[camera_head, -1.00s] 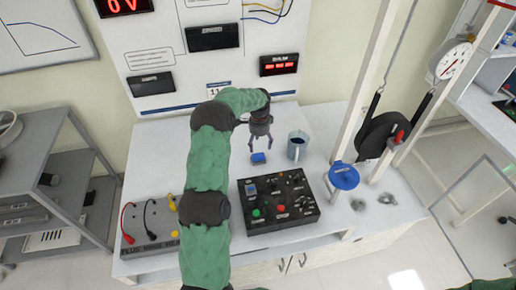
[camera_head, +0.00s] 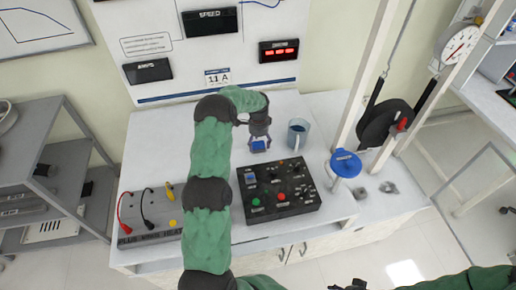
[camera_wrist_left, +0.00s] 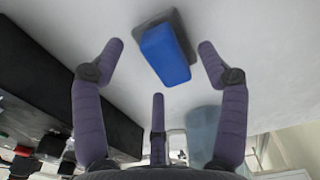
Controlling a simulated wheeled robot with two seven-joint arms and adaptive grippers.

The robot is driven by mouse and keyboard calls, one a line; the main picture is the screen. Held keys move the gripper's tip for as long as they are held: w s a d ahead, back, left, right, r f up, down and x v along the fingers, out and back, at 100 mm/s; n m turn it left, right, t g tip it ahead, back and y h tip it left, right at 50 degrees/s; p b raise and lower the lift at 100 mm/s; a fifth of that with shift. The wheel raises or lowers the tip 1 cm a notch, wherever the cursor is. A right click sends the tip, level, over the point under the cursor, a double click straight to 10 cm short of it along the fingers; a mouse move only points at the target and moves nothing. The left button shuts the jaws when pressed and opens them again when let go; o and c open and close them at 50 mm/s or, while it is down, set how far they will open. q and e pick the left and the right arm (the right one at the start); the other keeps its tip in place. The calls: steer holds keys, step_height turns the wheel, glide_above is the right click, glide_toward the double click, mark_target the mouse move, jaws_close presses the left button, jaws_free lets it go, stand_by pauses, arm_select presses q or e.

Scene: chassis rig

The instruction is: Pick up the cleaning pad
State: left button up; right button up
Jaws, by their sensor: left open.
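The cleaning pad is a small blue block with a grey base. It lies on the white bench top (camera_head: 150,160) behind the black control box, and in the head view the blue pad (camera_head: 261,146) shows between my left fingers. In the left wrist view the blue pad (camera_wrist_left: 166,54) lies just beyond my fingertips, tilted in the picture. My left gripper (camera_head: 260,150) is open above the pad, its fingers spread to either side; the left gripper (camera_wrist_left: 161,60) holds nothing. My right gripper (camera_head: 347,286) shows only partly at the bottom edge, and its jaws are unclear.
A grey-blue mug (camera_head: 298,136) stands close to the right of the pad. The black control box (camera_head: 279,190) is in front of it. A grey box with cables (camera_head: 150,222) is at left. A blue disc (camera_head: 346,163) and the frame with a wheel (camera_head: 388,122) stand at right.

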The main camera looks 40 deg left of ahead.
arm_select(q)
steer(key=shift+f, duration=0.95)
steer(key=c, duration=1.3)
steer(key=shift+o, duration=0.2)
steer(key=shift+r, duration=0.1)
steer(key=shift+r, duration=0.55)
step_height(320, 180, up, 2)
steer(key=shift+w+r+p, duration=0.1)
steer(key=shift+r+p, duration=0.1)
steer(key=shift+p, duration=0.35)
steer(key=s+d+r+p, duration=0.1)
steer(key=d+r, duration=0.2)
steer(key=d, duration=0.1)
steer(key=s+d+r, duration=0.1)
steer(key=d+r, duration=0.2)
steer(key=d, duration=0.2)
steer(key=s+d+r+p, duration=0.1)
steer(key=d+r, duration=0.2)
steer(key=d, duration=0.1)
steer(key=shift+d+r+p, duration=0.2)
steer(key=shift+d+p, duration=0.1)
